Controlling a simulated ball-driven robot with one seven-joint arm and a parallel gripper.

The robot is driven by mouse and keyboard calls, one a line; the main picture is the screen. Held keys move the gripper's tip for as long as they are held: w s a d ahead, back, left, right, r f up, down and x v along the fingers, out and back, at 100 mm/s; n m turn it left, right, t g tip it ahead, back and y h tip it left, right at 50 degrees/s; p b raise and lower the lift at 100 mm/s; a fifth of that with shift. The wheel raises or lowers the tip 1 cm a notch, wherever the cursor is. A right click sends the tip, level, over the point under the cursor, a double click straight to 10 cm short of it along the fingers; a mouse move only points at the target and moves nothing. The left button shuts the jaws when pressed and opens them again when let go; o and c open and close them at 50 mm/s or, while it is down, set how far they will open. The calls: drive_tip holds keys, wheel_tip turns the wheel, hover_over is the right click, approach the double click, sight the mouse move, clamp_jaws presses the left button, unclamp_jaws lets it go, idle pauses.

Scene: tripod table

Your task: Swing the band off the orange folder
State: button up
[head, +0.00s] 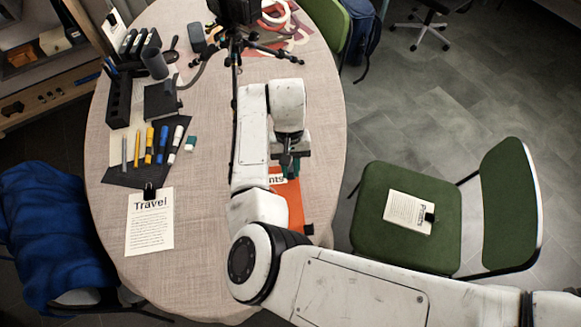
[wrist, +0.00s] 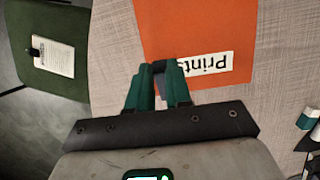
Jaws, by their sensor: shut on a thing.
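The orange folder (head: 291,205) lies on the table under my arm, which hides part of it. In the wrist view the folder (wrist: 195,35) fills the upper middle, with a white label reading "Prints" (wrist: 206,68). My gripper (wrist: 159,70) is at the folder's label edge, its green fingers shut on a small dark piece that looks like the band (wrist: 158,66). Most of the band is hidden, and I cannot tell how it is attached. In the head view my gripper (head: 289,168) is over the folder's label end.
A tripod (head: 236,55) stands behind my arm. Left of it are a pen tray (head: 120,100), markers (head: 150,145) and a "Travel" sheet (head: 150,220). A green chair (head: 385,180) holding a clipped paper (head: 405,212) stands right of the table.

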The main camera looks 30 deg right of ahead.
drive_tip(key=shift+w+d+r, duration=0.15)
drive_tip(key=shift+w+r, duration=0.15)
drive_tip(key=shift+r, duration=0.1)
drive_tip(key=shift+w+d+r+p, duration=0.2)
drive_tip(key=shift+w+r+p, duration=0.25)
drive_tip(key=shift+w, duration=0.15)
drive_tip(key=shift+w+d+r, duration=0.25)
drive_tip(key=shift+w+r, duration=0.05)
drive_tip(key=shift+w, duration=0.25)
drive_tip(key=shift+w+d+r, duration=0.3)
drive_tip(key=shift+w, duration=0.3)
